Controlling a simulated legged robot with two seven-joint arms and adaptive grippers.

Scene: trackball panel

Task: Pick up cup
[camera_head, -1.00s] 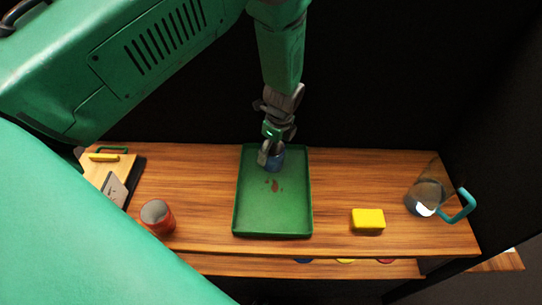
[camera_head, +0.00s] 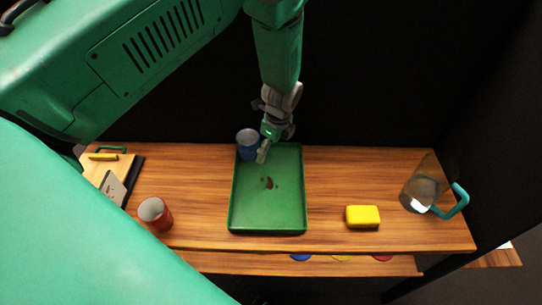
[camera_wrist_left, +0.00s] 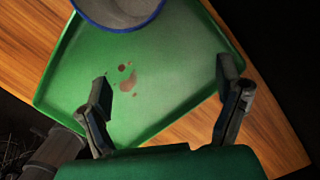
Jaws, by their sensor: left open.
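A blue cup (camera_head: 247,148) with a grey inside stands at the back left corner of the green tray (camera_head: 236,205), overlapping its rim. My left gripper (camera_head: 267,150) is beside the cup, to its right, over the back of the tray. In the left wrist view, the gripper (camera_wrist_left: 165,82) has its two fingers spread with only tray between them. The blue-rimmed cup (camera_wrist_left: 118,12) is at the top edge there, beyond the fingers and partly cut off. A red cup (camera_head: 155,214) stands on the table left of the tray. My right gripper is not in view.
Brown stains (camera_head: 269,183) mark the tray. A yellow sponge (camera_head: 362,217) and a glass jug (camera_head: 424,190) with a teal handle stand to the right on the wooden table (camera_head: 330,180). A board (camera_head: 100,172) with small items lies at the far left.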

